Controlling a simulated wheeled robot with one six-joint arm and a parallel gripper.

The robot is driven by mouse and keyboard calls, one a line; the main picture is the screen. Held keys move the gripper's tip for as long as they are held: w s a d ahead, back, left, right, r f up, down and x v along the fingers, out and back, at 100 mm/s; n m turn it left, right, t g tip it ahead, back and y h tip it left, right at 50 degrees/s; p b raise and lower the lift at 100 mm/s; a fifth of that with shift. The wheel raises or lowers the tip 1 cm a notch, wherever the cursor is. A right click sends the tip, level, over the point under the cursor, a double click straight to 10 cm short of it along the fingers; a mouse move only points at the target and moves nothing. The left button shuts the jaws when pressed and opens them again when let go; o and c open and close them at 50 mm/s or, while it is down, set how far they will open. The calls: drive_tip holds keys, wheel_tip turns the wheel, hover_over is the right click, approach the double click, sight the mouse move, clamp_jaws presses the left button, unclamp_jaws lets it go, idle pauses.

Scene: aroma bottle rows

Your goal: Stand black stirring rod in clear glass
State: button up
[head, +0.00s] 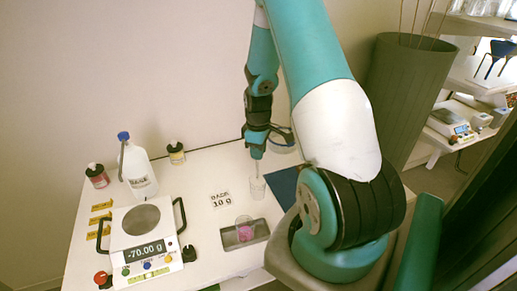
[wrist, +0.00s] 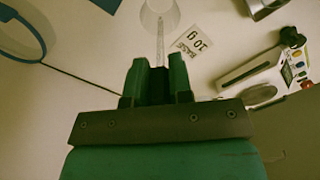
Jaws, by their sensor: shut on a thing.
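My gripper (head: 256,153) is above the back part of the table, pointing down. In the wrist view its two green fingers (wrist: 159,68) are shut on the stirring rod (wrist: 160,42), which looks thin and pale grey here rather than black. The rod points down from the fingers toward the clear glass (head: 258,189). In the wrist view its far end overlaps the glass (wrist: 171,12), which is cut by the top edge. I cannot tell whether the tip is inside the glass or just above it. The rod's upper part is hidden by the fingers.
A "BASE 10 g" card (head: 221,200) lies left of the glass. A grey tray (head: 229,243) holds a cup with pink contents. The scale (head: 126,262) reads -70.00 g, with a white bottle (head: 137,170) behind it. A blue mat (head: 284,185) lies right of the glass.

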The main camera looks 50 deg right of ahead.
drive_tip(key=shift+f+b, duration=2.3)
drive_tip(key=shift+f, duration=1.3)
drive_tip(key=o, duration=0.9)
wheel_tip(320, 180, up, 17)
drive_tip(key=shift+r+b, duration=0.2)
drive_tip(key=shift+b, duration=0.45)
